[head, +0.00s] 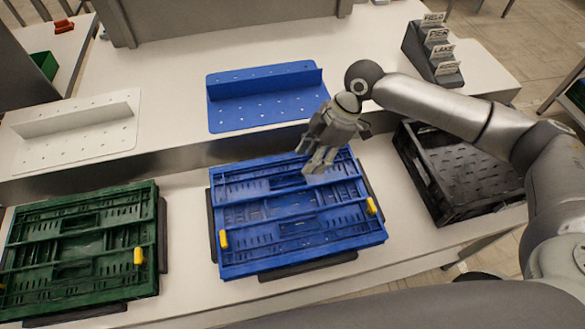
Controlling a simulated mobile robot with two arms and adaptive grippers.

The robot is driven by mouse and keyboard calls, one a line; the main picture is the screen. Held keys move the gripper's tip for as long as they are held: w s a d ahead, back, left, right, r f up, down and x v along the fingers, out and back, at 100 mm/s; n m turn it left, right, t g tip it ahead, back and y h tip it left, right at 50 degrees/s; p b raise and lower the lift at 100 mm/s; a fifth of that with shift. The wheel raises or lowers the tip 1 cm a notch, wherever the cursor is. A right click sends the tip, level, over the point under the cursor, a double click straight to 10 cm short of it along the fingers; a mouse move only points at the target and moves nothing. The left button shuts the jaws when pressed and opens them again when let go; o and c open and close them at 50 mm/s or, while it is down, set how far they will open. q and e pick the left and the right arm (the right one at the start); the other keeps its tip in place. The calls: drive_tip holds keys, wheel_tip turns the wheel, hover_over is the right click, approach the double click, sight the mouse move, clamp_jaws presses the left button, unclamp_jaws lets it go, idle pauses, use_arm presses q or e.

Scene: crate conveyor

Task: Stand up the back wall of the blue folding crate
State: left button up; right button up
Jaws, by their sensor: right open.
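The blue folding crate (290,243) lies folded flat on the front counter in the head view, its panels down on each other. It has a yellow latch at its left and right sides. My right gripper (314,172) is open above the crate's back edge, right of its middle, with its fingers pointing down. It hides part of the back edge, and I cannot tell whether the fingertips touch the crate. My left gripper is not in the picture.
A folded green crate (75,262) lies to the left and a black open crate (440,205) to the right. Behind, on a raised surface, stand a blue perforated bracket (262,110), a white one (75,145) and a grey card holder (428,55).

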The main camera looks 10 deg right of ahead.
sight(294, 186)
drive_tip(key=x, duration=0.2)
drive_tip(key=p+x, duration=0.1)
drive_tip(key=x, duration=0.1)
drive_tip(key=s+x, duration=0.1)
drive_tip(key=x, duration=0.2)
drive_tip(key=shift+a, duration=0.1)
drive_tip(key=shift+p+x, duration=0.4)
drive_tip(key=shift+x, duration=0.7)
drive_tip(key=shift+a+f, duration=0.1)
drive_tip(key=shift+f, duration=0.3)
drive_tip(key=shift+w, duration=0.1)
drive_tip(key=shift+c, duration=1.2)
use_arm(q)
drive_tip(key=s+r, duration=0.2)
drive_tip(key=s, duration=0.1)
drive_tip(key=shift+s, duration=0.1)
use_arm(e)
clamp_jaws()
